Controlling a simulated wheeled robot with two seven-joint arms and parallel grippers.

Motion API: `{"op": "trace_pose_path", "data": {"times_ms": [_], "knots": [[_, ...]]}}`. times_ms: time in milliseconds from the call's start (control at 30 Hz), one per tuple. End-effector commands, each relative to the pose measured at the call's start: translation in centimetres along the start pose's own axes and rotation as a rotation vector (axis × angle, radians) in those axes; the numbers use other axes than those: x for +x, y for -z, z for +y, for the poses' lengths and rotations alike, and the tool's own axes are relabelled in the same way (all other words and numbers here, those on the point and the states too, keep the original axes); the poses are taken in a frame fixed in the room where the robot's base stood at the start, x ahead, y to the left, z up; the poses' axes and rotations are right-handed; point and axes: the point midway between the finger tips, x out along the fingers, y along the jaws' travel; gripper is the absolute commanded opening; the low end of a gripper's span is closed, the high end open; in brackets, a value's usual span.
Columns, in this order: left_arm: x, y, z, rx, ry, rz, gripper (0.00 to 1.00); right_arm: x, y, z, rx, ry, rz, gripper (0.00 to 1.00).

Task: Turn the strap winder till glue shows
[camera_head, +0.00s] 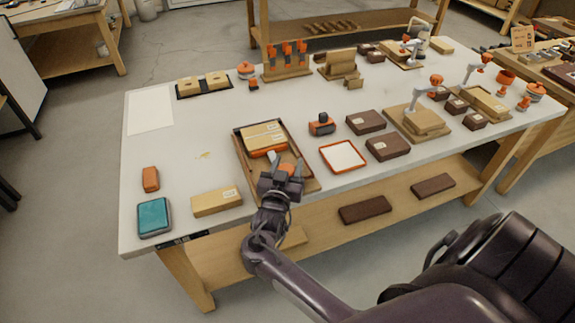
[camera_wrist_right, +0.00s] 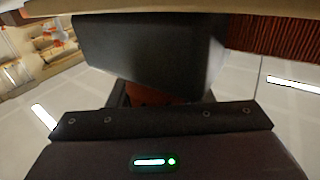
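A shallow dark tray (camera_head: 240,150) lies near the front of the white bench. In it is a cardboard box (camera_head: 263,134) with a white label and an orange part (camera_head: 268,151) along its front side. A small pale grey piece (camera_head: 273,158) shows just beyond my right gripper (camera_head: 281,172). I cannot tell which piece is the strap winder. The right gripper is over the tray's front part, with orange bits beside its fingers. In the right wrist view a dark block (camera_wrist_right: 150,50) hides most of the fingers, and a reddish-brown patch (camera_wrist_right: 150,95) shows below it. My left gripper is out of view.
A small yellow mark (camera_head: 203,155) is on the bench left of the tray. A cardboard box (camera_head: 216,201), a teal pad (camera_head: 154,217) and an orange block (camera_head: 150,179) lie at the front left. An orange-rimmed white tray (camera_head: 343,157) and dark boxes (camera_head: 388,146) stand at right.

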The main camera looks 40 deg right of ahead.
Motion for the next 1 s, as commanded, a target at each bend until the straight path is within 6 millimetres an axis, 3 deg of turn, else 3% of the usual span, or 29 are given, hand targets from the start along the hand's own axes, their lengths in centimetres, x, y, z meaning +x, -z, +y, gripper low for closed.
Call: {"op": "trace_pose_path", "data": {"times_ms": [33,167,467,800,1000], "knots": [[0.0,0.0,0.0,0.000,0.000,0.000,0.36,0.0,0.1,0.0,0.001,0.001,0.001,0.52],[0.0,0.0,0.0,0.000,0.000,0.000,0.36,0.0,0.1,0.0,0.000,0.001,0.001,0.67],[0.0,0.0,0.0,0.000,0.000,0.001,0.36,-0.2,-0.1,0.0,0.000,0.002,0.000,0.67],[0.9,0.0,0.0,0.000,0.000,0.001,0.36,-5.4,-0.2,0.0,0.002,0.001,-0.003,0.67],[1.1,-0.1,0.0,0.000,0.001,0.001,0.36,-7.5,-0.1,0.0,0.002,0.001,0.000,0.67]]}}
